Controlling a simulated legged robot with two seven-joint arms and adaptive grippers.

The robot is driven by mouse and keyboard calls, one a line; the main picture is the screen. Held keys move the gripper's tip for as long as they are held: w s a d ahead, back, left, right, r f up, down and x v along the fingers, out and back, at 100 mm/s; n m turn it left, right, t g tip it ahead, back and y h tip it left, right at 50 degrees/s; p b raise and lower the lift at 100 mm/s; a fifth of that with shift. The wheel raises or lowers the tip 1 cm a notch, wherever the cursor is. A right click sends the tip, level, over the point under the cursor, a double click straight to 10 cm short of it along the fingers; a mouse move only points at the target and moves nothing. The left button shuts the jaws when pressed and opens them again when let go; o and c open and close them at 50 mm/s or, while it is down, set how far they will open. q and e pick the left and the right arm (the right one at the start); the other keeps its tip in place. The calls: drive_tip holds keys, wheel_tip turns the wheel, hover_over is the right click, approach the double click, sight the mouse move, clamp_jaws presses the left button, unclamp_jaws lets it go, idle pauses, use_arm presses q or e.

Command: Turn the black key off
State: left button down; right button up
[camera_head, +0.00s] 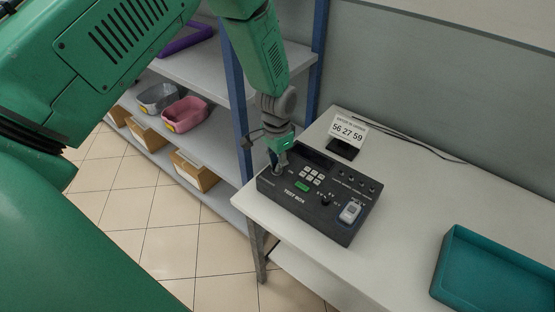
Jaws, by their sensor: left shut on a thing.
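The black test box (320,193) lies on the white table, with a keypad, a green button, small knobs and a pale rocker switch (350,211) on its top. My left gripper (279,168) points down at the box's left end, its fingers shut on the black key there. The key is mostly hidden by the fingers, so its turn angle cannot be read. My right gripper is not in view.
A white card (349,130) reading "56 27 59" stands behind the box. A teal tray (447,262) sits at the table's right. Shelves with blue posts (236,95) and bins, including a pink one (185,114), stand at the left, close to my arm.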

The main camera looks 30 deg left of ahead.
use_arm(q)
drive_tip(key=shift+w+r+n+p, duration=0.1)
drive_tip(key=shift+n+p, duration=0.1)
drive_tip(key=shift+n, duration=0.5)
drive_tip(key=shift+w+r+n+p, duration=0.1)
drive_tip(key=shift+n+p, duration=0.05)
drive_tip(key=shift+n, duration=0.85)
drive_tip(key=c, duration=1.7)
unclamp_jaws()
drive_tip(key=shift+f, duration=0.1)
drive_tip(key=shift+r, duration=0.2)
wheel_tip(320, 180, up, 11)
drive_tip(key=shift+r, duration=0.2)
